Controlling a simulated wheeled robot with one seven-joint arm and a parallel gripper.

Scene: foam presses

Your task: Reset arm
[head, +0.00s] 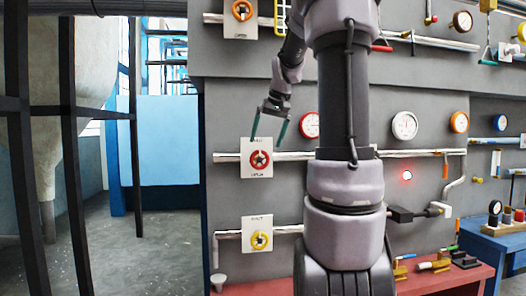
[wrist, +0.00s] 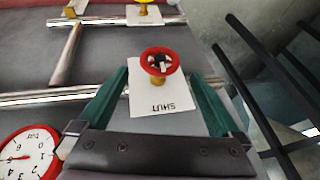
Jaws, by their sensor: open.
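My gripper (head: 269,122) is open and empty, with its two green fingers pointing down in the head view, just above a red valve wheel (head: 260,160) on a white plate. In the wrist view the gripper (wrist: 165,95) has its fingers spread to either side of the plate. The red wheel (wrist: 160,62) on its brass stem shows beyond and between them, apart from both. The plate (wrist: 158,102) reads SHUT on the near side. My arm stands in the middle of the head view and hides part of the panel.
A yellow valve wheel (head: 260,240) sits below the red one. A red-rimmed gauge (head: 309,125) is on the panel to the right, close to the gripper in the wrist view. Pipes run across the grey panel. Dark posts (head: 72,150) stand at left. A red bench (head: 445,278) holds small parts.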

